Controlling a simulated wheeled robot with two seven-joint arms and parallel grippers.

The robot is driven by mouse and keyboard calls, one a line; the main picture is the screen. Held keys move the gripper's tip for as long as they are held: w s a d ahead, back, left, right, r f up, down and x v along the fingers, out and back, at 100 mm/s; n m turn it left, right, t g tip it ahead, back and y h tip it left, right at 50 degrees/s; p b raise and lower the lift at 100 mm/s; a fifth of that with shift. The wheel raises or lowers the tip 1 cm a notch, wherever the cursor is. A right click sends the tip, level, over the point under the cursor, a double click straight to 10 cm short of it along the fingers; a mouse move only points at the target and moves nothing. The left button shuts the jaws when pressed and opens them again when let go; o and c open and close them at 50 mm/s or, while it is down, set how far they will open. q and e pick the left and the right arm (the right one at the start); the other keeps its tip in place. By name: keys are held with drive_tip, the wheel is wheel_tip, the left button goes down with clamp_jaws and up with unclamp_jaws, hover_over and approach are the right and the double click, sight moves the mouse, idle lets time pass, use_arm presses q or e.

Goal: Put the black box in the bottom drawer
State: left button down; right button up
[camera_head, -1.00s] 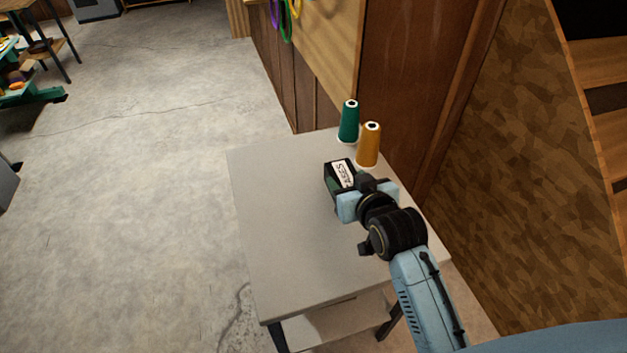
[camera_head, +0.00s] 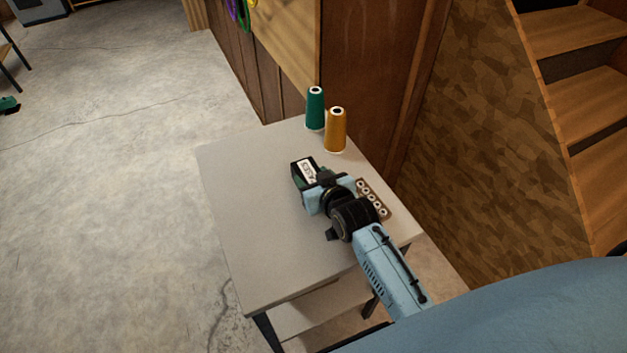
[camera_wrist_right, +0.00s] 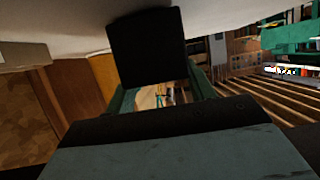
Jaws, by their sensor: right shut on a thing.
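The black box (camera_head: 303,171), with a white lettered label and dark green showing on it, is over the small grey table in the head view. My right gripper (camera_head: 316,186) is shut on the box from its near side. I cannot tell whether the box touches the tabletop. In the right wrist view, a black piece (camera_wrist_right: 148,45) and green edges are close to the camera; which part is box or finger is unclear. No drawer can be clearly made out; a pale surface (camera_head: 312,312) shows below the tabletop. My left gripper is not in view.
A green thread cone (camera_head: 315,108) and an orange one (camera_head: 336,130) stand at the table's back corner. A brown holder with several white-ringed holes (camera_head: 372,198) lies right of my gripper. The table's left part (camera_head: 245,200) is clear. A wooden wall and open stairs stand on the right.

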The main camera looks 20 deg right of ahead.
drive_tip(key=shift+f, duration=0.15)
drive_tip(key=shift+f, duration=0.1)
drive_tip(key=o, duration=1)
